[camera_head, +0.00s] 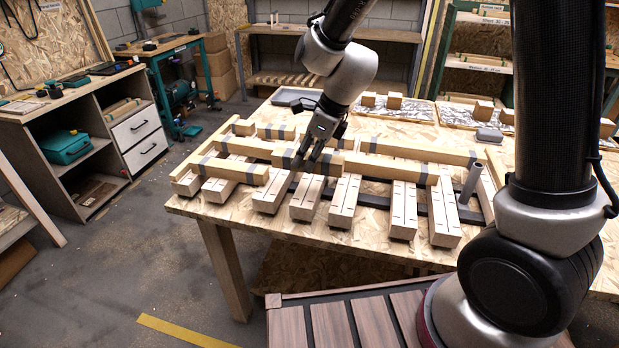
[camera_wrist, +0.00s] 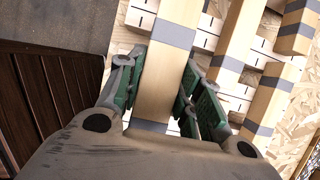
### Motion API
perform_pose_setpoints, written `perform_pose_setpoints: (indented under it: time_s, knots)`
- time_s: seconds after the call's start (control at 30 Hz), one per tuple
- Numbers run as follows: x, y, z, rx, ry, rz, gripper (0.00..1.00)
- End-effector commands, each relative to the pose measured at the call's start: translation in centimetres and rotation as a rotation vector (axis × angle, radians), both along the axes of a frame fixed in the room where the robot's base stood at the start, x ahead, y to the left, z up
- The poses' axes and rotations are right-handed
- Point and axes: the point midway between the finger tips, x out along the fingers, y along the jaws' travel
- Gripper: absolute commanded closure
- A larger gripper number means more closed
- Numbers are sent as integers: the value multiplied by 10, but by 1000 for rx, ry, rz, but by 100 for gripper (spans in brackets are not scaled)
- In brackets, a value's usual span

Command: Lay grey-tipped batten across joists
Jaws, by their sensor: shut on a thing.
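My gripper (camera_head: 304,158) reaches down over the front middle of the joists, its fingers closed on a wooden batten. In the wrist view the green-padded fingers (camera_wrist: 163,95) stand on either side of this grey-tipped batten (camera_wrist: 165,82), with grey bands above and below the grip.
Other grey-banded battens lie across the joists, including a front-left one (camera_head: 230,169) and a long one (camera_head: 420,150) behind. A grey upright tube (camera_head: 470,184) stands at right. Trays with wood blocks (camera_head: 480,111) are at the back of the OSB table (camera_head: 212,208).

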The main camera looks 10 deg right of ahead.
Motion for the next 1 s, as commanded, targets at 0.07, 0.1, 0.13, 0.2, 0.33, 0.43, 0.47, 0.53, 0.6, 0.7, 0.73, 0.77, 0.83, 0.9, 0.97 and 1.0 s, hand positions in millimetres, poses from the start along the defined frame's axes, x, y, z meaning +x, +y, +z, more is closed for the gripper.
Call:
perform_pose_setpoints:
  time_s: [0.07, 0.1, 0.13, 0.2, 0.33, 0.43, 0.47, 0.53, 0.6, 0.7, 0.73, 0.77, 0.83, 0.9, 0.97, 1.0]
  knots:
    - [0, -1, -16, -2, 2, -1, 91]
    - [0, -1, -21, -2, 1, -2, 91]
    - [0, 0, -24, -1, 1, -1, 91]
    - [1, 0, -30, 0, 0, -1, 91]
    - [0, -1, -49, -2, 1, -2, 91]
    - [0, 0, -62, -1, 1, -1, 91]
    - [1, 0, -64, 0, -1, -1, 91]
    - [1, 0, -66, -1, -2, -1, 91]
    - [1, 0, -66, 0, -2, 0, 91]
    - [1, 0, -66, 0, -2, 0, 91]
    - [1, 0, -66, 0, -2, 0, 91]
    - [1, 0, -66, 0, -2, 0, 91]
    - [0, 0, -68, 0, -1, 1, 63]
    - [1, 0, -67, 0, -2, 0, 50]
    - [1, 0, -67, 0, -2, 0, 43]
    - [1, 0, -67, 0, -2, 0, 43]
